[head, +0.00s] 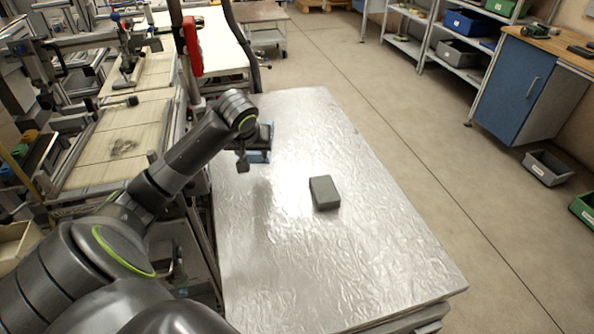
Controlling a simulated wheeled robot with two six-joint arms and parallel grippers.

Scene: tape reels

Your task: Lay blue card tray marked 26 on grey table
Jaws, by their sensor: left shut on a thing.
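The grey table (300,265) has a shiny, wrinkled metal-looking top and fills the middle of the head view. My left arm comes in from the lower left, and my left gripper (246,160) is over the table's left part. It is shut on a blue tray (259,156), which is mostly hidden behind the gripper and wrist. I cannot read any number on the tray, nor tell whether it touches the table. My right gripper is not in view.
A dark grey block (324,193) lies on the table, right of the left gripper. The table is bare around it and toward the front. Machine frames with a red part (192,46) stand along the left edge. Open floor lies to the right, before a blue cabinet (513,85).

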